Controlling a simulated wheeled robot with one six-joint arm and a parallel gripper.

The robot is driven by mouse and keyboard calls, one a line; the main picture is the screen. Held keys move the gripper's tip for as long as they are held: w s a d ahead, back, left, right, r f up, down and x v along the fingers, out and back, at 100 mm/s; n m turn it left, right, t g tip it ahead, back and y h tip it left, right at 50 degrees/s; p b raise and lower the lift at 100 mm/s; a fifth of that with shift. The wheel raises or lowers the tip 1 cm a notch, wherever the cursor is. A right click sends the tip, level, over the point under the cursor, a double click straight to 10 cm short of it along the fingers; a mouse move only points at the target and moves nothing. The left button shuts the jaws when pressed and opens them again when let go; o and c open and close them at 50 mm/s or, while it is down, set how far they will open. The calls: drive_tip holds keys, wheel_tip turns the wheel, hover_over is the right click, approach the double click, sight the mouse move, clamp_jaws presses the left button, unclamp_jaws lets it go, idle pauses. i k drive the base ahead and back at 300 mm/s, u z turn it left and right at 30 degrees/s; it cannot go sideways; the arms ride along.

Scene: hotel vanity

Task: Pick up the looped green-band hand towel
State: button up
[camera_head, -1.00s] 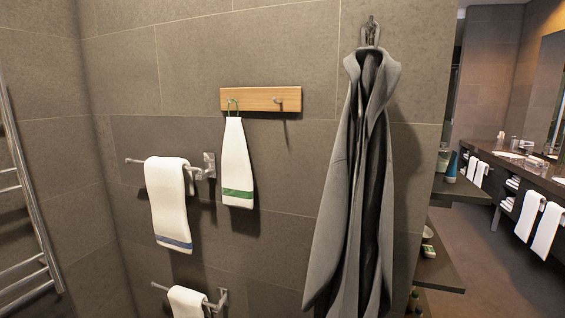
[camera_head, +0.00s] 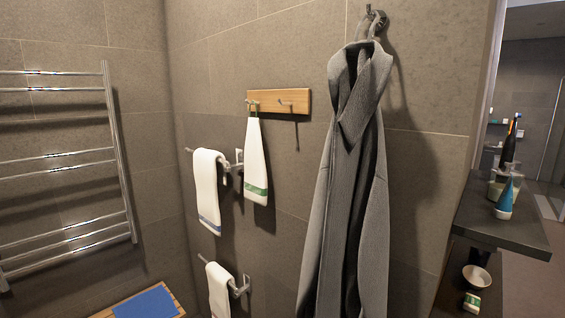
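The looped hand towel (camera_head: 256,162) is white with a green band near its lower edge. It hangs from the left hook of a wooden hook board (camera_head: 293,101) on the tiled wall, left of the grey robe. The loop at its top is small and mostly hidden at the hook. My gripper is not in view.
A white towel with a blue band (camera_head: 208,190) hangs on an upper bar, another white towel (camera_head: 219,290) on a lower bar. A grey robe (camera_head: 350,200) hangs close on the right. A chrome towel rack (camera_head: 119,150), a wooden bench with a blue cloth (camera_head: 147,303) and a dark shelf (camera_head: 520,235) stand around.

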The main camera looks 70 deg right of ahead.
sight(255, 175)
drive_tip(key=z, duration=1.15)
drive_tip(key=i, duration=0.25)
drive_tip(key=z, duration=0.05)
